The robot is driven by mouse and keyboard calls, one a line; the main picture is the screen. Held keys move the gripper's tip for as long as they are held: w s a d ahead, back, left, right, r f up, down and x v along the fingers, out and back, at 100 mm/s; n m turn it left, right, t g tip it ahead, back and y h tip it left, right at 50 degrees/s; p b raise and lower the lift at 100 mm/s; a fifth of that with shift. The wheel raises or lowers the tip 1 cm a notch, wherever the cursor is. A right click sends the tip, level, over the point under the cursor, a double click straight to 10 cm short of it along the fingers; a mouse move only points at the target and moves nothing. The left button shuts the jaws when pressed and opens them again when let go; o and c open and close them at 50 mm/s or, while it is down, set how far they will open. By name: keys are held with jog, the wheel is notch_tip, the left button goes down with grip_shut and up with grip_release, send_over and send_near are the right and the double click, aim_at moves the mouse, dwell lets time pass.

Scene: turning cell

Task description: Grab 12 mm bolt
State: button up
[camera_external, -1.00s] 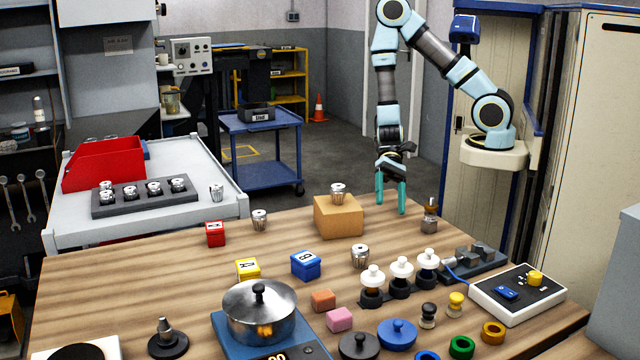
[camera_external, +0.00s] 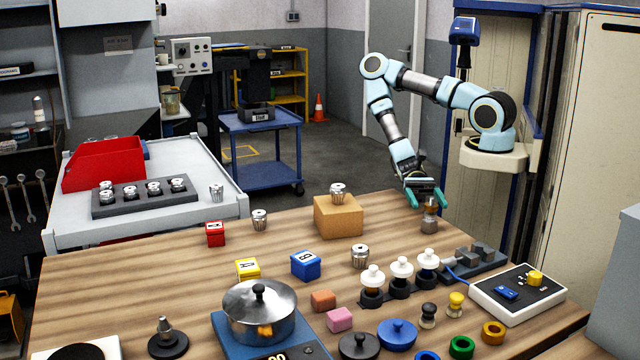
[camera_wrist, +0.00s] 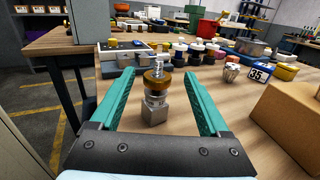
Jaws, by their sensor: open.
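No label marks a 12 mm bolt. A small upright metal piece with a brown-gold collar (camera_external: 429,222) stands near the table's far right edge. In the wrist view this collared piece (camera_wrist: 156,98) shows a square steel foot, the collar and a thin steel top. My gripper (camera_external: 427,198) is open, tilted downward at the top of this piece. In the wrist view its teal fingers (camera_wrist: 159,73) lie either side of the piece, with gaps on both sides. Nothing is held. I cannot tell whether this piece is the bolt.
A tan box (camera_external: 338,217) with a steel collet on top stands left of my gripper. A dark fixture (camera_external: 472,262) and white-capped holders (camera_external: 401,268) stand nearer the camera. Blocks, rings and a pot (camera_external: 259,312) fill the front. Wood around the collared piece is clear.

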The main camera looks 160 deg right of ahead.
aim_at(432, 206)
jog(key=p+x, duration=0.1)
jog(key=x, duration=0.1)
jog(key=p+x, duration=0.1)
jog(key=x, duration=0.1)
jog(key=shift+a+r+p, duration=0.2)
jog(key=shift+r+p, duration=0.05)
jog(key=shift+p, duration=0.1)
jog(key=shift+w+a+f, duration=0.15)
jog(key=shift+w, duration=0.35)
grip_shut()
